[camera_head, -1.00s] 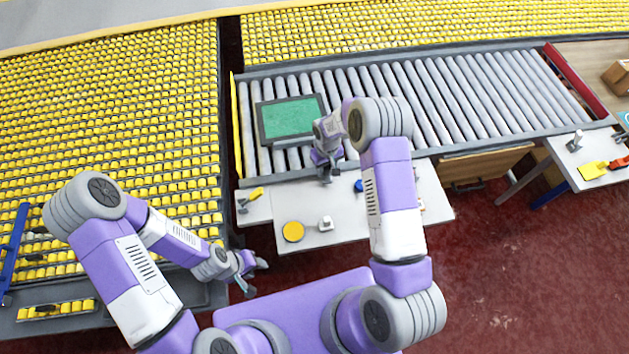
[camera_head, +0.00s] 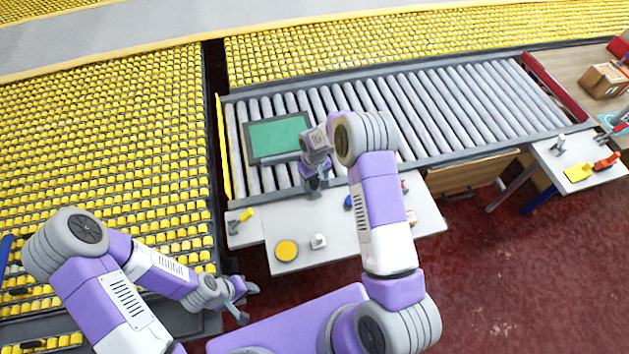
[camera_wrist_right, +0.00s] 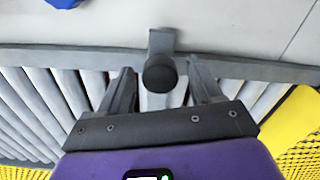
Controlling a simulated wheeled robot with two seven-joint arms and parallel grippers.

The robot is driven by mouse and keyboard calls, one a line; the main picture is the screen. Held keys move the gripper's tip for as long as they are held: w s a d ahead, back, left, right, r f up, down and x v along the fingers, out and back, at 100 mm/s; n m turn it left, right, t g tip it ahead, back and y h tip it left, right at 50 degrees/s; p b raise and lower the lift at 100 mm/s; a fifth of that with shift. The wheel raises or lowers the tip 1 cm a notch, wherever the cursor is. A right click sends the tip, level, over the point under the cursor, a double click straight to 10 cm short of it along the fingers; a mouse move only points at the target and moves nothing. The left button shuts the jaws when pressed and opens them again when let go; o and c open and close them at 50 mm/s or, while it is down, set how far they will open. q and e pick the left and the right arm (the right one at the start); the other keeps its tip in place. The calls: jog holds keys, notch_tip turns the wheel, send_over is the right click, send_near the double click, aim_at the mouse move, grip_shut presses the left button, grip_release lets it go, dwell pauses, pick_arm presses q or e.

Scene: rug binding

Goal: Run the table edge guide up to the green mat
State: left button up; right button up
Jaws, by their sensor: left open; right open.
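The green mat (camera_head: 277,136) lies in a dark frame on the roller conveyor, near its left end. A grey piece with a dark round knob (camera_wrist_right: 160,73), which looks like the table edge guide, sits at the conveyor's side rail in the right wrist view. My right gripper (camera_head: 313,190) is at the near rail, below and right of the mat. In the right wrist view its two fingers (camera_wrist_right: 162,92) stand apart on either side of the knob; I cannot tell whether they touch it. My left gripper (camera_head: 243,300) is open and empty, low beside the yellow roller bed.
A white table (camera_head: 345,245) in front of the conveyor holds a yellow disc (camera_head: 287,250), a small white block (camera_head: 318,241) and a yellow-handled tool (camera_head: 241,219). A second table (camera_head: 585,150) stands right. Red floor (camera_head: 500,270) is open at right.

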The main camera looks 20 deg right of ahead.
notch_tip(320, 180, up, 7)
dwell(0.3)
dwell(0.4)
